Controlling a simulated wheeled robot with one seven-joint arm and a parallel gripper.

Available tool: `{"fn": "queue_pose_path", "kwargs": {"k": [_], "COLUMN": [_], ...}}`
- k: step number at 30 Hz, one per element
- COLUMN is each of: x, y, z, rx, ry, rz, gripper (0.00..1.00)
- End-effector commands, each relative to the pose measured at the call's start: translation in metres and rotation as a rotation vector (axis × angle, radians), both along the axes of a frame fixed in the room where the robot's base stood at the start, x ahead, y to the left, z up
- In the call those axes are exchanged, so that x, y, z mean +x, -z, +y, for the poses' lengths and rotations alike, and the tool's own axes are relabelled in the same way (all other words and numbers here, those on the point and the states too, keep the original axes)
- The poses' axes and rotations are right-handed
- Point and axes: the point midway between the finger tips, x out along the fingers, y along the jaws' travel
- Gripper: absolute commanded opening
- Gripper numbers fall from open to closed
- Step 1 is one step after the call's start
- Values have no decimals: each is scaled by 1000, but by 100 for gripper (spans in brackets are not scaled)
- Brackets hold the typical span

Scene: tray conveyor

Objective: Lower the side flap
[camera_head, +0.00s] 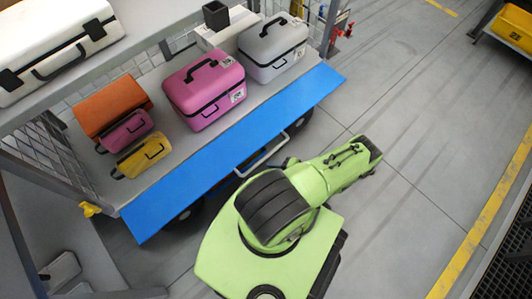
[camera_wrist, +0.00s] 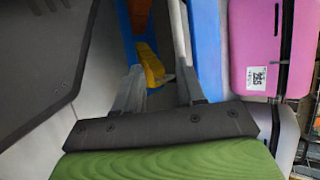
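The blue side flap (camera_head: 235,152) runs along the near long edge of the luggage cart. Its exact tilt is hard to tell from above. A pale metal handle bar (camera_head: 262,157) sticks out below the flap's outer edge, near its middle. In the wrist view, the flap (camera_wrist: 207,50) lies at upper centre-right, with a pale bar (camera_wrist: 178,28) beside it. My gripper (camera_wrist: 159,78) has its two fingers spread apart. The bar passes close to the right finger; I cannot tell whether they touch.
The cart bed holds a pink case (camera_head: 203,90), a grey case (camera_head: 273,48), an orange case (camera_head: 112,103) and a yellow case (camera_head: 142,155). A white case (camera_head: 55,45) lies on the upper shelf. Open floor (camera_head: 420,120) extends to the right.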

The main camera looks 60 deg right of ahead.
Motion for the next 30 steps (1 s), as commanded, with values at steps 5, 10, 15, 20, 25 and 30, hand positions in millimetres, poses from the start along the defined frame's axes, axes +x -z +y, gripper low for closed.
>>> {"fn": "queue_pose_path", "kwargs": {"k": [5, 10, 15, 20, 25, 30], "x": [-43, -75, -88, -89, -88, -88], "y": [-31, -51, -59, -59, -59, -59], "z": [-9, -15, -17, -17, -17, -17], "rx": [-4, -6, -4, -4, -4, -4], "ry": [5, 6, 3, 2, 2, 2], "rz": [-9, -14, -17, -18, -19, -19], "gripper": [40, 40, 40, 40, 40, 40]}}
